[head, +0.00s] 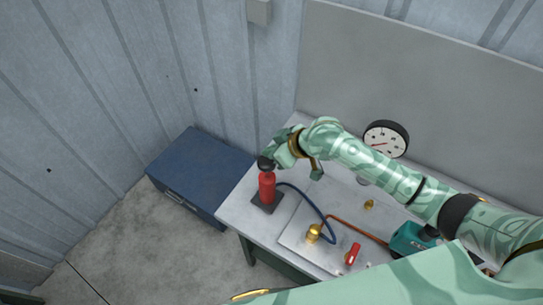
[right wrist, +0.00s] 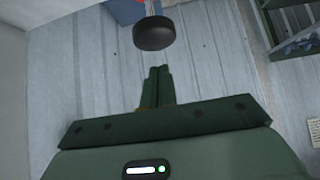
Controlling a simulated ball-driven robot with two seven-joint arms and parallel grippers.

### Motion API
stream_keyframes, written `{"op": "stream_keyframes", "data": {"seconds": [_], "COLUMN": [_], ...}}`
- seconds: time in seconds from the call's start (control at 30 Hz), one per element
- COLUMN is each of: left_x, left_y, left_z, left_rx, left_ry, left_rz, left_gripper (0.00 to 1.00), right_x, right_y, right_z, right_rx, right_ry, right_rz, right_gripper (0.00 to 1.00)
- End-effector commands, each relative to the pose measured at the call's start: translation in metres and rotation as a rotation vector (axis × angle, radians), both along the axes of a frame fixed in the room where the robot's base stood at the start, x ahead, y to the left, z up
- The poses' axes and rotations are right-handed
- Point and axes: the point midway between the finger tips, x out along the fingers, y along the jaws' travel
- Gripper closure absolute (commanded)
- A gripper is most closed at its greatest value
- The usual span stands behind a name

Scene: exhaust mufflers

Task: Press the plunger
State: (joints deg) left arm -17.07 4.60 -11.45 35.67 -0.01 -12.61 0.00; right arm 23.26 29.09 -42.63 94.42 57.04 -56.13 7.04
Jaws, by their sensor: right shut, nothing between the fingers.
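The plunger pump has a red cylinder (head: 267,187) upright on a dark base plate at the left end of the workbench. Its black knob (head: 265,164) is at the top, partly covered by my right gripper (head: 279,154), which is right beside or above it. In the right wrist view the round black knob (right wrist: 154,33) is beyond my shut, empty fingers (right wrist: 158,86), with a gap between them in the picture. A thin rod shows at the knob. I cannot tell from the head view whether the gripper touches it. My left gripper is not in view.
The workbench (head: 235,207) also holds a blue hose (head: 322,219), brass fittings (head: 313,233), a copper pipe, a red-handled valve (head: 352,254) and a dial gauge (head: 386,139). A blue cabinet (head: 200,171) stands left of it. The floor at lower left is clear.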

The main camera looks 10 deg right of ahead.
Motion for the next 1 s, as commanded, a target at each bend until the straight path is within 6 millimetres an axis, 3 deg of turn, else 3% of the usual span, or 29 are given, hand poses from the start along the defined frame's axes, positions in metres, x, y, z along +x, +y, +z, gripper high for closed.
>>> {"op": "stream_keyframes", "data": {"seconds": [0.2, 0.63, 0.9, 1.0], "left_x": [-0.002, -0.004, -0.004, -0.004], "left_y": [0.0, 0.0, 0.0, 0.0], "left_z": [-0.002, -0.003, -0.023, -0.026], "left_rx": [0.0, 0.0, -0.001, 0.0], "left_ry": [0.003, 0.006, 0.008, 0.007], "left_rz": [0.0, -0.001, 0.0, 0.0], "left_gripper": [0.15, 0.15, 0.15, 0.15], "right_x": [0.0, -0.001, -0.001, -0.001], "right_y": [0.0, -0.001, -0.001, -0.001], "right_z": [-0.022, -0.027, -0.075, -0.083], "right_rx": [0.001, -0.001, 0.0, -0.001], "right_ry": [0.0, 0.0, 0.001, 0.001], "right_rz": [-0.001, -0.001, -0.001, 0.0], "right_gripper": [1.0, 1.0, 1.0, 1.0]}}
